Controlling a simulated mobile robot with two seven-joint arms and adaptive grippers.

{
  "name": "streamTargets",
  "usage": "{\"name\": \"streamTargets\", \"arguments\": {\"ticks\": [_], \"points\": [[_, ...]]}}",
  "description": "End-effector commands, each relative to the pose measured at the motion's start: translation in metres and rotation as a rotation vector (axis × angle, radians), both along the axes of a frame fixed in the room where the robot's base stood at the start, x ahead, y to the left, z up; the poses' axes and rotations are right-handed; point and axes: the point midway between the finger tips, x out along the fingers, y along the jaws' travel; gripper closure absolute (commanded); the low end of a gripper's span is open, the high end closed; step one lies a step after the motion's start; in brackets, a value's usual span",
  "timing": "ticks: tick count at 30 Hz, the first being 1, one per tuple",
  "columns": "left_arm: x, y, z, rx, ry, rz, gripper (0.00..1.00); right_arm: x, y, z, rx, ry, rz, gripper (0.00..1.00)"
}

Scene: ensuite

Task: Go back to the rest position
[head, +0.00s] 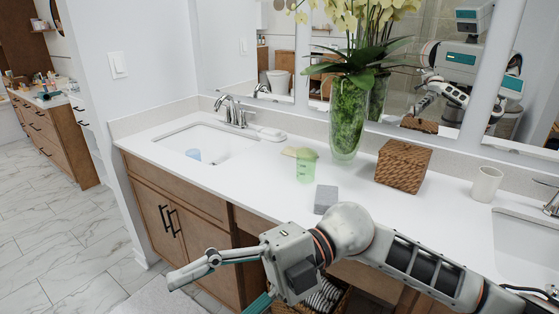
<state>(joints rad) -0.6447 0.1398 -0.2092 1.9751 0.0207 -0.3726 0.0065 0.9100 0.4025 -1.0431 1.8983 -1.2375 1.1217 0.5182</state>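My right arm comes in from the right and crosses in front of the vanity. Its gripper (190,273) points left, over the floor in front of the wooden cabinet and below the counter level. A slim grey finger shows from the side. I cannot tell whether the gripper is open or shut, and I see nothing held in it. My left gripper is not in view.
The white counter (230,182) holds a green cup (306,165), a grey block (326,198), a glass vase (347,120), a wicker box (403,166) and a white cup (487,184). Tiled floor (60,235) at left is clear.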

Motion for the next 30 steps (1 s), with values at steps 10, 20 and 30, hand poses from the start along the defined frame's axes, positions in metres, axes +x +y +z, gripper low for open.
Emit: {"name": "streamTargets", "arguments": {"ticks": [10,20,30], "points": [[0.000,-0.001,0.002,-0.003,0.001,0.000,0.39,0.080,-0.015,0.028,0.465,0.410,-0.447,0.37],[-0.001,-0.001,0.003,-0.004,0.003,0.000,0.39,0.170,-0.109,-0.091,0.569,0.814,-1.065,0.37],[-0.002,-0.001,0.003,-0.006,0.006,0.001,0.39,0.136,-0.223,-0.292,0.334,1.165,-1.626,0.37]]}}
